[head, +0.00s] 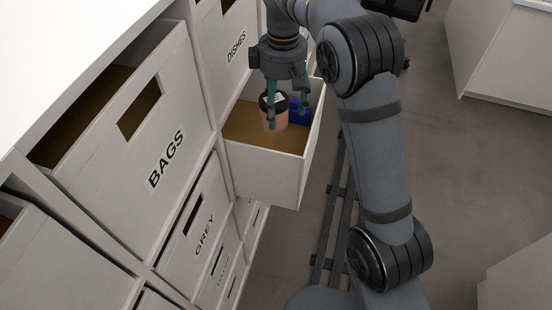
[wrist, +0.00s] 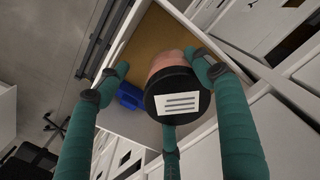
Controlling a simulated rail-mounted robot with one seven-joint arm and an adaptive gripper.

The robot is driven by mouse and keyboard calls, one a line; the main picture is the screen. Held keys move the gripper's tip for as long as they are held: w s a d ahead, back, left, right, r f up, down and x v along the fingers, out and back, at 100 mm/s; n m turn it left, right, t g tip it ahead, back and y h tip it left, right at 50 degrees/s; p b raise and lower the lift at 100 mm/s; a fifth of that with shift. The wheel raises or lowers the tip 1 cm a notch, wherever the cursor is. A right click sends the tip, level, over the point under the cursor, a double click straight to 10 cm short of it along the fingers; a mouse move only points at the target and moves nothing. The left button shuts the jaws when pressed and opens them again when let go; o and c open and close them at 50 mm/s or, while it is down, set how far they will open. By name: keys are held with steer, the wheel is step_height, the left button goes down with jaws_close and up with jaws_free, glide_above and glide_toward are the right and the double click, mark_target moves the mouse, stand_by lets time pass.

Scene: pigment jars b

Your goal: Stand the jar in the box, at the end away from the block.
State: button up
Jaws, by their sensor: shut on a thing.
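The jar (head: 274,113) has a pink body and a black lid with a white label. My gripper (head: 287,118) comes down from above and is shut on the jar, with its teal fingers around it. The box (head: 262,177) is white with a brown floor and is pulled out of the shelf. The blue block (head: 301,108) is in the box, just right of the jar and partly behind a finger. In the wrist view, the lid (wrist: 178,98) faces the camera and the block (wrist: 129,97) is left of the jar. I cannot tell whether the jar touches the box floor.
A white shelf unit holds other labelled boxes, among them BAGS (head: 145,125), DISHES (head: 228,48) and GREY (head: 200,225). The box's brown floor (head: 240,132) is bare left of the jar in the head view. A dark rail runs along the floor.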

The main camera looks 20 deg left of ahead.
mark_target(281, 122)
step_height(281, 122, down, 17)
steer(key=shift+f, duration=0.2)
steer(key=shift+f, duration=0.1)
stand_by(0.3)
steer(key=shift+f+b, duration=0.15)
steer(key=shift+b, duration=0.15)
steer(key=o, duration=1)
steer(key=shift+r, duration=0.2)
step_height(281, 122, up, 12)
steer(key=shift+r, duration=0.1)
steer(key=shift+o, duration=0.4)
